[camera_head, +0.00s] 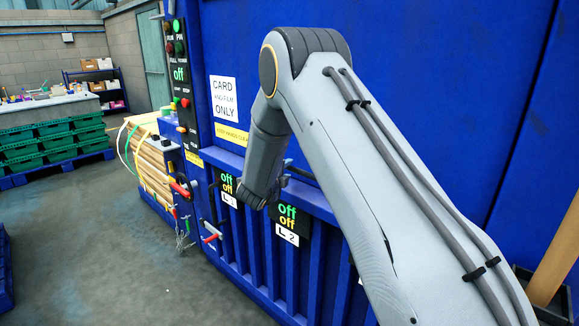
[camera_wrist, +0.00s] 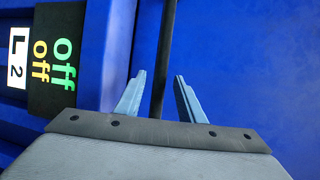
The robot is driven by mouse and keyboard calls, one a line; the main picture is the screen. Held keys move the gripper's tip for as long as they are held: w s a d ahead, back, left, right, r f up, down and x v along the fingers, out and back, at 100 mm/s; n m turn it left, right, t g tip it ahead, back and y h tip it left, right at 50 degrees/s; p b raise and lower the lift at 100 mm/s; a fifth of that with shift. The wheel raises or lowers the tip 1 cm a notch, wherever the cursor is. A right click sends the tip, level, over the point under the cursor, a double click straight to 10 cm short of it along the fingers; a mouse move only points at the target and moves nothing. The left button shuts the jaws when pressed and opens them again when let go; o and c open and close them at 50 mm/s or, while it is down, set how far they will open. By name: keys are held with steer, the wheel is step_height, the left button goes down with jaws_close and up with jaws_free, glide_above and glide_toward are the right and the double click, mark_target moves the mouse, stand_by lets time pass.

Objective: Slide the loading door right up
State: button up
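The loading door (camera_head: 315,262) is a blue ribbed panel low on the front of the big blue machine. It carries black signs marked L1 (camera_head: 228,190) and L2 (camera_head: 289,222). A dark bar (camera_head: 302,172) runs by its top edge, partly hidden behind my arm. In the wrist view the bar (camera_wrist: 164,40) passes between the two blue-grey fingers of my gripper (camera_wrist: 160,82). The fingers are open, with a gap on each side of the bar. I cannot tell how deep the bar sits between them. In the head view my wrist hides most of the gripper.
A control panel (camera_head: 180,75) with lamps and buttons stands left of the door. A strapped bale (camera_head: 150,165) and a red-handled lever (camera_head: 212,238) are by the machine's left side. Green crates (camera_head: 50,145) stand farther back.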

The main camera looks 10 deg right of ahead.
mark_target(288, 168)
steer(key=shift+p+x, duration=0.4)
steer(key=shift+x, duration=1.15)
steer(key=shift+c, duration=0.2)
jaws_close()
